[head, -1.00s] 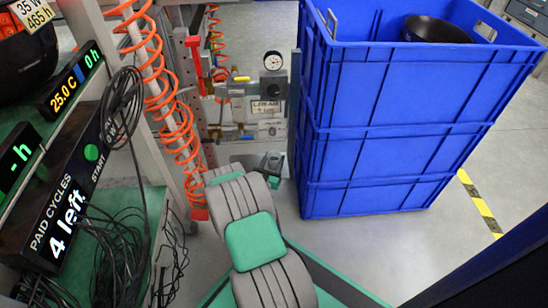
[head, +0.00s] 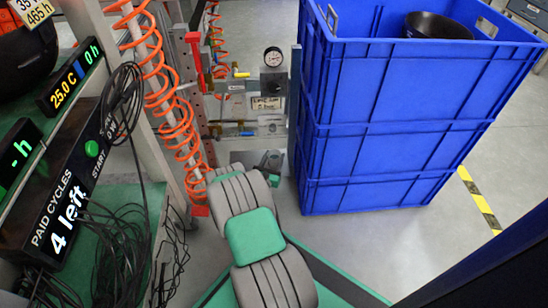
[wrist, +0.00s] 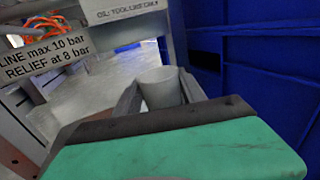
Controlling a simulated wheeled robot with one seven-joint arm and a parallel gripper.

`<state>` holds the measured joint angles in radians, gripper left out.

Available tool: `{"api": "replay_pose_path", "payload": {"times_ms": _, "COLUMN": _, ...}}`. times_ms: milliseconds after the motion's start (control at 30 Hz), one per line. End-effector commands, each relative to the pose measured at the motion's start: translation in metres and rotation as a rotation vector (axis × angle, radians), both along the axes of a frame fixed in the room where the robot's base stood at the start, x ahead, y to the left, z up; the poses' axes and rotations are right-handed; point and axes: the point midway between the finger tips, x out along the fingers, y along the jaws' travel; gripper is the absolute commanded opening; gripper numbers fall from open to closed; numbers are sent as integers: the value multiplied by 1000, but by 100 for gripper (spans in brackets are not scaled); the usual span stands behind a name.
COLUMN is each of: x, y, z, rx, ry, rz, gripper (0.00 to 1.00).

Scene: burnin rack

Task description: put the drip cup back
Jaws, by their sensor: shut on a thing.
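The drip cup (wrist: 160,88) is a pale grey tapered cup. It stands roughly upright between the two fingers of my gripper (wrist: 161,96) in the wrist view. The gripper is shut on it, and its green-and-dark body hides the cup's lower part. A pale block with an oil label (wrist: 128,12) is above and just beyond the cup, which looks apart from it. In the head view my arm reaches toward the air-line panel, and the cup cannot be made out there.
A stack of blue crates (head: 385,130) stands close on the right, with a dark bowl (head: 438,25) on top. An orange coiled hose (head: 165,110) hangs at the left. A pressure gauge (head: 273,57) and line label (wrist: 45,48) are on the panel. Cables (head: 120,240) clutter the left shelf.

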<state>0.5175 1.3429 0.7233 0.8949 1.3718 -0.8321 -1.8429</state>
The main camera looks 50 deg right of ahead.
Motion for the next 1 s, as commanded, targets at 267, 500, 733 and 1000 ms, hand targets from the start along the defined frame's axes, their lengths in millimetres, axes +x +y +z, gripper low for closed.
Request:
{"api": "replay_pose_path", "payload": {"times_ms": 267, "x": 0, "y": 0, "z": -2, "rx": 0, "ry": 0, "rz": 0, "gripper": 59}}
{"api": "replay_pose_path", "payload": {"times_ms": 500, "x": 0, "y": 0, "z": -2, "rx": 0, "ry": 0, "rz": 0, "gripper": 73}}
{"api": "replay_pose_path", "payload": {"times_ms": 733, "x": -1, "y": 3, "z": -2, "rx": 2, "ry": 2, "rz": 1, "gripper": 73}}
{"api": "replay_pose_path", "payload": {"times_ms": 1000, "x": -13, "y": 43, "z": 3, "rx": 1, "ry": 1, "rz": 4, "gripper": 73}}
